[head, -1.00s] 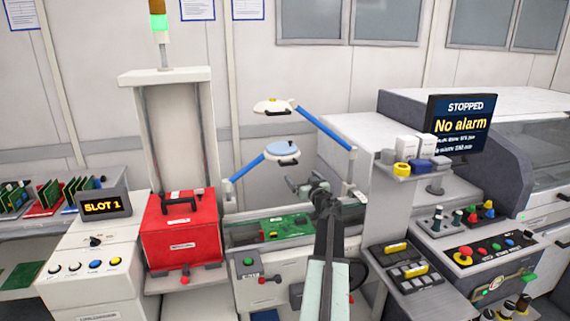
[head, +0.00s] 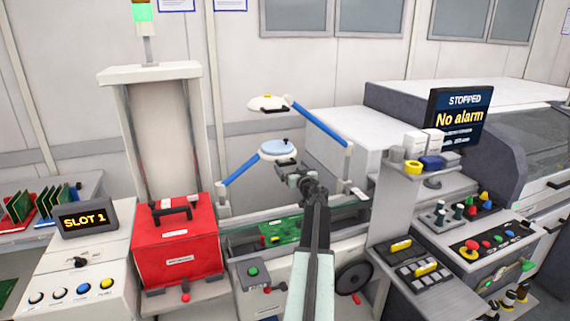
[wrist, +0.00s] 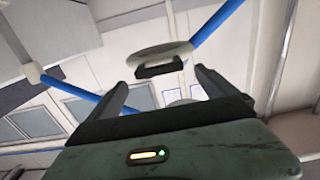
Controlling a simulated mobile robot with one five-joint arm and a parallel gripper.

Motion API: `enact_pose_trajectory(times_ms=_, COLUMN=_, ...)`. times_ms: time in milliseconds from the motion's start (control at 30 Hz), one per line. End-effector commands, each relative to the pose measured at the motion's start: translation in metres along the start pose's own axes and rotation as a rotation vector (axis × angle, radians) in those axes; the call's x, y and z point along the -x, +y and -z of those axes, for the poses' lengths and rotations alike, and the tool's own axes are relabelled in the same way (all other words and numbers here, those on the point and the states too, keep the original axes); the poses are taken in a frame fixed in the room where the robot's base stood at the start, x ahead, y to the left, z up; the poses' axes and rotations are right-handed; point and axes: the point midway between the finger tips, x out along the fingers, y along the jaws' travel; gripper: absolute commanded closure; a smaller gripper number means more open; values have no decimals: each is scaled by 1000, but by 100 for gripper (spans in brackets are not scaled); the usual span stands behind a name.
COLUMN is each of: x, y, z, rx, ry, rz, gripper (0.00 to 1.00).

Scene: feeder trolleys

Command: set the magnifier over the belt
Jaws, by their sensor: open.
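Two round heads hang on blue swing arms above the belt (head: 345,212). The lower one, with a pale blue disc, looks like the magnifier (head: 281,147); its arm runs down to a post at the left. Its dark handle (head: 287,162) faces me. My gripper (head: 292,175) is open and empty, just below and in front of that handle. In the wrist view the magnifier's underside (wrist: 182,50) shows ahead, its handle (wrist: 159,67) lying between the lines of my open fingers (wrist: 164,84), seemingly just beyond the tips. A green board (head: 279,233) lies on the belt.
The upper white head (head: 267,102), on an arm from a right-hand post, hangs above and behind the magnifier. A red box (head: 176,245) stands left of the belt. A shelf with small items (head: 428,168) and a screen (head: 459,118) stand right.

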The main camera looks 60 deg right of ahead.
Motion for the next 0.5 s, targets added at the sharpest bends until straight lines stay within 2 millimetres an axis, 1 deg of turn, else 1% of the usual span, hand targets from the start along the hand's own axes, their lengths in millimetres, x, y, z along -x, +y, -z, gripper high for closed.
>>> enact_pose_trajectory(times_ms=33, x=-14, y=2, z=0, rx=0, ry=0, rz=0, gripper=4)
enact_pose_trajectory(times_ms=100, x=-28, y=1, z=0, rx=0, ry=0, rz=1, gripper=4)
enact_pose_trajectory(times_ms=200, x=-43, y=0, z=0, rx=0, ry=0, rz=2, gripper=4)
enact_pose_trajectory(times_ms=300, x=-49, y=0, z=0, rx=0, ry=0, rz=0, gripper=4)
enact_pose_trajectory(times_ms=500, x=-48, y=-1, z=0, rx=0, ry=0, rz=1, gripper=4)
